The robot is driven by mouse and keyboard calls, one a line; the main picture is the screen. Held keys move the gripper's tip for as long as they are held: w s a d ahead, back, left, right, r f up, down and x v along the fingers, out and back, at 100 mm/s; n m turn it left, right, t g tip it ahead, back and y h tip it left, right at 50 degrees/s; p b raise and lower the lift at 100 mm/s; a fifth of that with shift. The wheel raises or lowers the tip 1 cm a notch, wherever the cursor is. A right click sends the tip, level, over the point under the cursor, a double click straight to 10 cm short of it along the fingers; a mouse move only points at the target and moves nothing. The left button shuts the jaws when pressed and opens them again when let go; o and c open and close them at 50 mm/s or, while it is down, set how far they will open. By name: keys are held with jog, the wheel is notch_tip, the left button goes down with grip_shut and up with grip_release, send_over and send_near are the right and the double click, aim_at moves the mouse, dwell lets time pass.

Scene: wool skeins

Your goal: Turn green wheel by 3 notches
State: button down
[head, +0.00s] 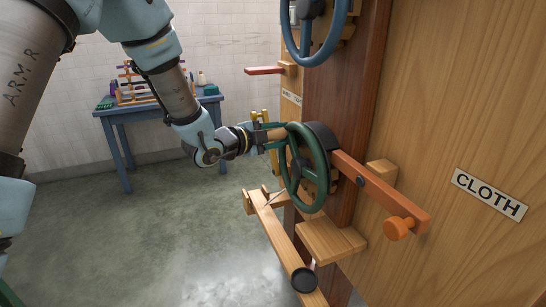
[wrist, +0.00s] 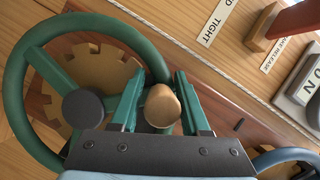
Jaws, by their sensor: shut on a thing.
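The green wheel (head: 318,168) stands upright on the wooden post's side, in front of a toothed wooden disc. In the wrist view the green wheel (wrist: 25,90) fills the left, with a dark hub and the toothed disc (wrist: 105,72) behind its spokes. A rounded wooden knob (wrist: 160,106) sits at its rim, between my fingers. My gripper (head: 270,140) is at the wheel's left rim in the head view. In the wrist view my gripper (wrist: 156,92) is shut on the knob, a finger on each side. The knob's stem is hidden.
A blue wheel (head: 321,40) is above the green one. An orange lever (head: 380,190) sticks out to the right, near a wooden block (head: 330,240). A wooden beam (head: 275,230) lies below. A blue table (head: 118,112) stands behind, with open floor before it.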

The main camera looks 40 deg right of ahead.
aim_at(296, 128)
jog(key=m+b, duration=0.1)
jog(key=b, duration=0.2)
jog(key=s+r+m+h+b, duration=0.1)
jog(key=b, duration=0.3)
jog(key=shift+a+t, duration=0.3)
jog(key=shift+a, duration=0.05)
jog(key=m+b, duration=0.1)
jog(key=b, duration=0.1)
jog(key=s+r+m+h+b, duration=0.1)
jog(key=b, duration=0.2)
jog(key=shift+s+a+b, duration=0.2)
jog(key=shift+a+b, duration=0.1)
jog(key=shift+b, duration=0.05)
jog(key=s+m+b, duration=0.1)
jog(key=b, duration=0.3)
jog(key=s+a+r+m+h+b, duration=0.1)
jog(key=b, duration=0.3)
jog(key=s+m+b, duration=0.1)
jog(key=m+b, duration=0.1)
jog(key=b, duration=0.2)
jog(key=shift+s+a+r+h, duration=0.15)
jog(key=shift+s+r+h, duration=0.05)
jog(key=shift+r+h, duration=0.15)
jog(key=shift+s+a+r+m+b, duration=0.15)
jog(key=shift+s+r+m+b, duration=0.25)
jog(key=shift+b, duration=0.45)
